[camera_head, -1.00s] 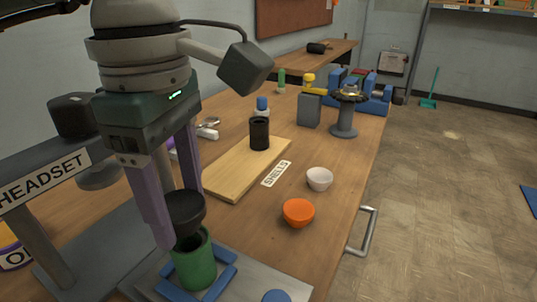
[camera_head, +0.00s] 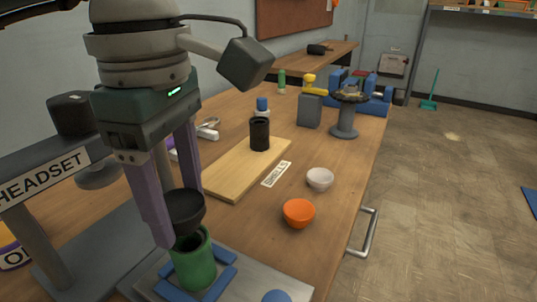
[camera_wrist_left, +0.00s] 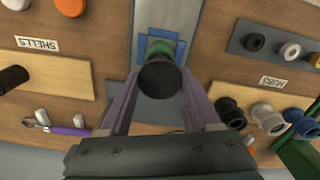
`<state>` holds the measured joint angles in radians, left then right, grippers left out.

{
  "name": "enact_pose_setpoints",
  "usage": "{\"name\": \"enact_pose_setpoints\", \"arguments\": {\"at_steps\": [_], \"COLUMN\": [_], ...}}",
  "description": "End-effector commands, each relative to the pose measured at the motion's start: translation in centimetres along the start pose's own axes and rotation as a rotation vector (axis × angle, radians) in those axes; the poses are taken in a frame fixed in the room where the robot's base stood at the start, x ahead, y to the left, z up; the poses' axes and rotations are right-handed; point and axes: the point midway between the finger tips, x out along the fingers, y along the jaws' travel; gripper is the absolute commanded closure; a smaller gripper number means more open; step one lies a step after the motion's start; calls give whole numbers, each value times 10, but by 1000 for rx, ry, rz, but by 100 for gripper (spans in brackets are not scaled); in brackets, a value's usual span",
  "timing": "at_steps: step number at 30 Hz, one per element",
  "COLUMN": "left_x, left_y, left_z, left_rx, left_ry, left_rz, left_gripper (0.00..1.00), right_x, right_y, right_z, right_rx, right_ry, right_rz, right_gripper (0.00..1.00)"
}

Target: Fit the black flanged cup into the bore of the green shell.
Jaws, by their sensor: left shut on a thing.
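The black flanged cup (camera_head: 186,208) is between the purple fingers of my left gripper (camera_head: 176,205), which is shut on it. The green shell (camera_head: 194,262) stands upright between blue blocks on a grey plate. The cup is right above the shell's open top, and its lower part overlaps the rim in the head view, so I cannot tell whether it has entered the bore. In the left wrist view the cup (camera_wrist_left: 159,80) hides most of the green shell (camera_wrist_left: 160,48). My right gripper is not in view.
A wooden board (camera_head: 240,172) with a black cylinder (camera_head: 260,134) lies behind, by the SHELLS label. An orange bowl (camera_head: 299,213) and a white bowl (camera_head: 320,179) stand to the right. The HEADSET stand (camera_head: 45,180) is close on the left. Bare tabletop lies between the plate and bowls.

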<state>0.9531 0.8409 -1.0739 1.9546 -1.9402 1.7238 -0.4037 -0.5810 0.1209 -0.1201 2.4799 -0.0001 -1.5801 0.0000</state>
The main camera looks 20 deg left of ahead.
Motion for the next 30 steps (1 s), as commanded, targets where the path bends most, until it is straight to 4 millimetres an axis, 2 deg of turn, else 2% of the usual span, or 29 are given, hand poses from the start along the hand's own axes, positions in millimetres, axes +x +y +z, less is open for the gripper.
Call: {"name": "enact_pose_setpoints", "arguments": {"at_steps": [20,30], "left_x": [0,8], "left_y": [0,0], "left_z": [0,0], "left_rx": [0,0], "left_ry": [0,0], "left_rz": [0,0], "left_gripper": [97,97], "right_x": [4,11], "right_y": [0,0], "right_z": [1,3], "right_rx": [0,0], "right_ry": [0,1], "right_rz": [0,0], "right_gripper": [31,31]}}
